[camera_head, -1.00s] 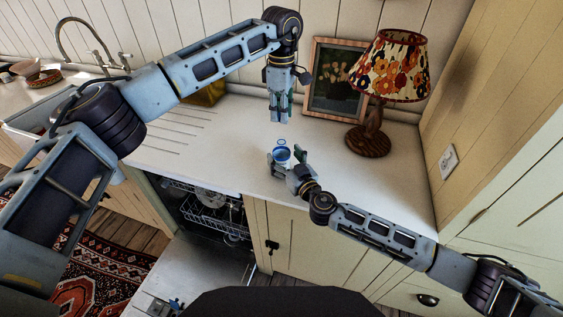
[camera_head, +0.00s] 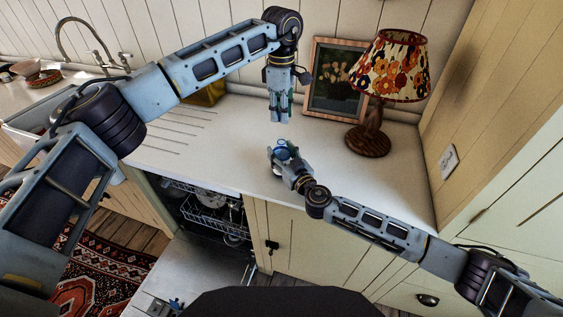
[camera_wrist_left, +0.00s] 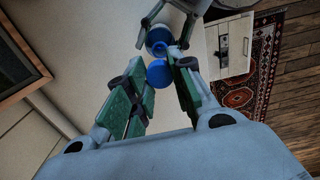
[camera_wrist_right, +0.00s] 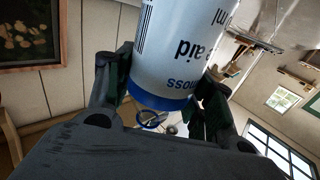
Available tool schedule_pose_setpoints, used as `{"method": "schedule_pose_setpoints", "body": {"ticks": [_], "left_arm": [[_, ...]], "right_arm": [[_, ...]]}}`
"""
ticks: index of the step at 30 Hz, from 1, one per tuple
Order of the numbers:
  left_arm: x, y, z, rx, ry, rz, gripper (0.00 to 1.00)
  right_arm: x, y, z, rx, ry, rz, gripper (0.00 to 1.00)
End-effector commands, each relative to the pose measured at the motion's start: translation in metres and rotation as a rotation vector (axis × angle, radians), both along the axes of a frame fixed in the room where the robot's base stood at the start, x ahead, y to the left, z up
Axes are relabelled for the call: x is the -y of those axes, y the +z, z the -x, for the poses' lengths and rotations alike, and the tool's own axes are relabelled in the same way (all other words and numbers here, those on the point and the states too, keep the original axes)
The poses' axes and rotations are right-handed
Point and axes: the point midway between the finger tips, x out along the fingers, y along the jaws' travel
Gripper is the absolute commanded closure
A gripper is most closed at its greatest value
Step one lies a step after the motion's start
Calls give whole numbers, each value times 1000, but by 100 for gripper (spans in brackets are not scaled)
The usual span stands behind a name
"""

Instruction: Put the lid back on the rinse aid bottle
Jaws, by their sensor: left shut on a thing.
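The rinse aid bottle (camera_head: 281,143), white with blue ends, stands upright near the counter's front edge. Its label fills much of the right wrist view (camera_wrist_right: 180,50). My right gripper (camera_head: 281,153) has its fingers on both sides of the bottle; whether they press on it is not clear. My left gripper (camera_head: 281,119) points straight down above and behind the bottle. It is shut on the blue lid (camera_wrist_left: 159,73), which shows between its fingertips in the left wrist view. The lid is apart from the open bottle (camera_wrist_left: 158,42). The head view does not show the lid clearly.
A lamp (camera_head: 368,139) and a framed picture (camera_head: 335,85) stand behind on the right. The open dishwasher (camera_head: 212,215) is below the counter (camera_head: 225,150) at left.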

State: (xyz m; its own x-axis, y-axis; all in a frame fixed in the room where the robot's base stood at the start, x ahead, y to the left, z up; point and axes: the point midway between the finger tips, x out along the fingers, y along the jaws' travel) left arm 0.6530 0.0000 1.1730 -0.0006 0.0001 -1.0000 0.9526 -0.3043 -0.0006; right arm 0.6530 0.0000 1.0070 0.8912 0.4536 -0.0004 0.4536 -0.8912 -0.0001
Motion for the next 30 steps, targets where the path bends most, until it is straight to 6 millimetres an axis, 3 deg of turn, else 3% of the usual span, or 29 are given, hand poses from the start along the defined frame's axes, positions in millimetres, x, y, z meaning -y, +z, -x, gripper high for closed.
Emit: {"method": "schedule_pose_setpoints", "body": {"ticks": [1,9,14,30], "left_arm": [[0,0,0,0,0,0,84],[0,0,0,0,0,0,84],[0,-4,0,-1,0,0,84],[1,-49,0,-1,0,-3,84]], "right_arm": [[0,0,0,0,0,0,58],[0,0,0,0,0,0,91],[0,0,0,0,0,0,91],[0,0,0,0,0,0,91]]}}
